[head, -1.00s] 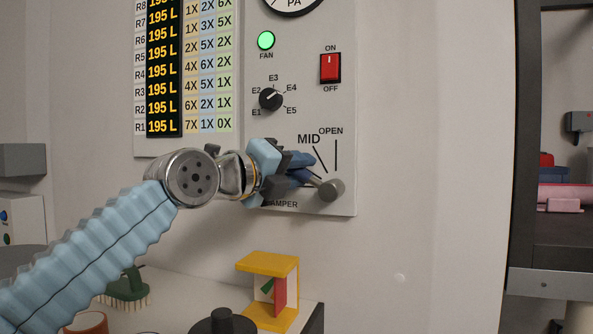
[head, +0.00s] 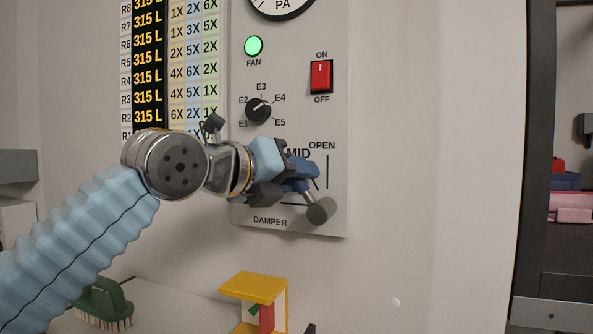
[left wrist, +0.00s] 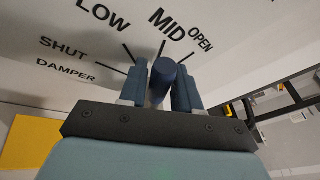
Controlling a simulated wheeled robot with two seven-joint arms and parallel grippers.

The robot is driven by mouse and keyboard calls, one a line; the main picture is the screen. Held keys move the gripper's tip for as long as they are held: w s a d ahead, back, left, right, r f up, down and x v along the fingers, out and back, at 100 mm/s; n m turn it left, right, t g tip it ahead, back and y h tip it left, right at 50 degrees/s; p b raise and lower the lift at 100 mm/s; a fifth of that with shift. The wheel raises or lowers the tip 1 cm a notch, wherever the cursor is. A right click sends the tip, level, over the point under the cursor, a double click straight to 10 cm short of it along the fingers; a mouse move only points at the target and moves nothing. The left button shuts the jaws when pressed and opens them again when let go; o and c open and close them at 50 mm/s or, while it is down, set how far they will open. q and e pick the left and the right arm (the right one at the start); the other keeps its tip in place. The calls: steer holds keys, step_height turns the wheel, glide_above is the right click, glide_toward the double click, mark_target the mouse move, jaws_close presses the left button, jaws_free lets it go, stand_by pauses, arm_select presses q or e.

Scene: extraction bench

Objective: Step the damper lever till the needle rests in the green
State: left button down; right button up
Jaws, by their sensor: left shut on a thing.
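The damper lever has a grey round hub (head: 321,210) low on the wall panel, and its arm slants up and left from the hub toward the MID mark. My left gripper (head: 304,176) is shut on the lever's blue handle, which shows between the fingers in the left wrist view (left wrist: 165,75). There the handle is close to the MID line, with LOW and SHUT to its left and OPEN to its right. The gauge (head: 283,8) is cut off by the top edge of the head view, so its needle and green band are not seen. My right gripper is out of view.
The panel carries a lit green FAN lamp (head: 254,46), a red switch (head: 321,77) and a black selector knob (head: 258,110). A readout board (head: 148,65) shows 315 L. Below are a yellow stand (head: 254,288) and a green brush (head: 103,300). Wall right of the panel is clear.

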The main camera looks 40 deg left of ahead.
arm_select(q)
steer(key=shift+w+d+r+m, duration=0.1)
steer(key=shift+d+r+m, duration=0.15)
steer(key=shift+m, duration=0.15)
steer(key=shift+f, duration=0.1)
steer(key=c, duration=0.9)
jaws_free()
steer(key=s+r, duration=0.1)
steer(key=s, duration=0.8)
steer(key=s+r, duration=0.1)
steer(key=s, duration=0.3)
steer(key=shift+s+a+r, duration=0.15)
steer(key=shift+s+r, duration=0.1)
steer(key=shift+r, duration=0.05)
